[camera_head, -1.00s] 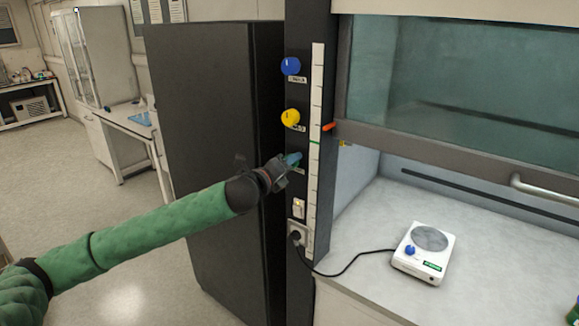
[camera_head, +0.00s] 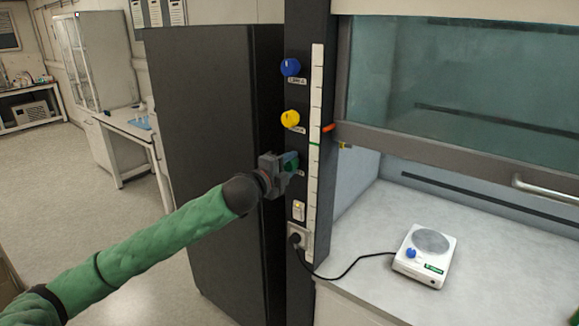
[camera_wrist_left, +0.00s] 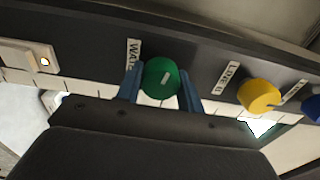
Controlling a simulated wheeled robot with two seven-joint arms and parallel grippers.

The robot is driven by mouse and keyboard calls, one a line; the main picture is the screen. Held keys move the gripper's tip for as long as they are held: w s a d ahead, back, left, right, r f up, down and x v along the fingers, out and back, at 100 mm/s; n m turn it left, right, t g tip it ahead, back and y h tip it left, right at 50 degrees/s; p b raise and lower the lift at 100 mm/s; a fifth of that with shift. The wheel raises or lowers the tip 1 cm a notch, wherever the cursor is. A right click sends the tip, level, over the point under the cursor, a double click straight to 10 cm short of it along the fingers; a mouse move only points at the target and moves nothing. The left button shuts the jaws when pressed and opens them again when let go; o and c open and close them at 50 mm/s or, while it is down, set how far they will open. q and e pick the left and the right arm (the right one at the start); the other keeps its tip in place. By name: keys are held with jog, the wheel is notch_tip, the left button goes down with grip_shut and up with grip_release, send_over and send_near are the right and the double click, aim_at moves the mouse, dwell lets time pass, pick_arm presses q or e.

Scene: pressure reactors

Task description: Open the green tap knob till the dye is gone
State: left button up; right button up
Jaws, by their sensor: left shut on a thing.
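The green tap knob (camera_wrist_left: 161,78) is on the dark post of the fume hood, below the yellow knob (camera_head: 290,118) and the blue knob (camera_head: 290,67). In the left wrist view it sits between the two blue fingers of my left gripper (camera_wrist_left: 162,88), beside a label reading in part "WAT". My left gripper is shut on the knob. In the head view the gripper (camera_head: 291,164) meets the post and covers part of the green knob. My right gripper is in neither view. No dye can be made out.
A white scale strip (camera_head: 316,150) runs along the post, with an orange marker (camera_head: 329,128) beside it. A switch (camera_head: 299,211) and a plugged-in socket (camera_head: 298,240) are below the knobs. A stirrer plate (camera_head: 424,256) stands on the hood's worktop. A dark cabinet (camera_head: 215,150) stands left of the post.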

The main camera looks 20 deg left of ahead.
aim_at(287, 167)
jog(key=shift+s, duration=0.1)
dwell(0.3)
pick_arm(q)
jog(key=o, duration=1)
jog(key=shift+a, duration=0.1)
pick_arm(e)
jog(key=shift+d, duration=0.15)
pick_arm(q)
jog(key=shift+s, duration=0.1)
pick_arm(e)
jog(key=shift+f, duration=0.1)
pick_arm(q)
jog(key=shift+s+f, duration=0.1)
jog(key=shift+s, duration=0.1)
jog(key=b+v, duration=0.3)
jog(key=v, duration=0.3)
jog(key=shift+s+a, duration=0.25)
jog(key=shift+s, duration=0.3)
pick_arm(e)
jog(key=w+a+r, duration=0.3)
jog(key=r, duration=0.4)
